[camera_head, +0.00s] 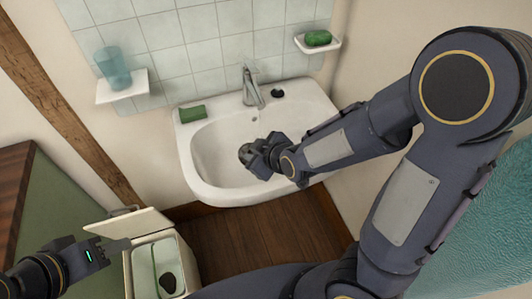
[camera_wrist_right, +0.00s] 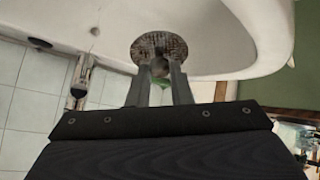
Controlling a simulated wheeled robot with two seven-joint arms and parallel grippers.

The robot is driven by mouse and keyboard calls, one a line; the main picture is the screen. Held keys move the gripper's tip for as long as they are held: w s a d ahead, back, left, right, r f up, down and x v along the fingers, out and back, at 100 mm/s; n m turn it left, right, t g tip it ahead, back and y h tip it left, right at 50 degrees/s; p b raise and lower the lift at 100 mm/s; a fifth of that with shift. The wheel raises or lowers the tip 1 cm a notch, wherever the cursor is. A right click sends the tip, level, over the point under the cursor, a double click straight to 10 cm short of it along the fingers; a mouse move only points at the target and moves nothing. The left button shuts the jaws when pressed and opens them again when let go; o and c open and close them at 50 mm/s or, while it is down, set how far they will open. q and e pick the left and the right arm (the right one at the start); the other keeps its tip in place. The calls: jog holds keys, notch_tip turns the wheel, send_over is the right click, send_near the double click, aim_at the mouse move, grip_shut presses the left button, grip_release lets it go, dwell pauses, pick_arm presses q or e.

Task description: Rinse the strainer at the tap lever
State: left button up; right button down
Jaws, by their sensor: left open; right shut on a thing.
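The strainer (camera_wrist_right: 158,46) is a round, brownish-grey, perforated disc in the right wrist view. My right gripper (camera_wrist_right: 160,88) is shut on a small knob or stem behind it. In the head view the strainer (camera_head: 246,155) is a dark shape at the tip of my right gripper (camera_head: 257,156), over the front part of the white basin (camera_head: 200,160). The tap (camera_head: 251,85) with its lever stands at the back of the basin, apart from the strainer; it also shows in the right wrist view (camera_wrist_right: 78,82). My left gripper (camera_head: 122,245) is open and empty at the lower left.
A green sponge (camera_head: 192,113) and a small black thing (camera_head: 277,93) lie on the basin's back rim. A blue cup (camera_head: 113,68) and green soap (camera_head: 318,38) sit on wall shelves. A bin (camera_head: 183,255) stands open beside my left gripper, with a dark lump inside.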

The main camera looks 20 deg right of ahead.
jog(key=shift+a+f+n+y+b, duration=0.3)
jog(key=shift+a+f+n+b, duration=0.15)
jog(key=shift+f+b, duration=0.15)
jog(key=shift+w+d+f+b, duration=0.15)
jog(key=shift+w+d+b, duration=0.15)
jog(key=shift+w+b, duration=0.3)
jog(key=shift+w+d+f+b, duration=0.15)
jog(key=shift+w+d+b, duration=0.1)
jog(key=shift+w+b, duration=0.35)
jog(key=shift+w+d+f+b, duration=0.1)
jog(key=shift+w+d+b, duration=0.2)
jog(key=shift+w, duration=0.25)
jog(key=shift+w+d+f+b, duration=0.1)
jog(key=shift+w+d+b, duration=0.15)
jog(key=shift+w, duration=0.3)
pick_arm(q)
jog(key=shift+w+f+p, duration=0.1)
jog(key=shift+f+p, duration=1.3)
jog(key=shift+f, duration=0.15)
pick_arm(e)
jog(key=w+d+f, duration=0.1)
jog(key=w+d, duration=0.2)
jog(key=w, duration=0.5)
jog(key=shift+f, duration=0.25)
pick_arm(q)
jog(key=shift+r, duration=0.1)
pick_arm(e)
jog(key=shift+d, duration=0.1)
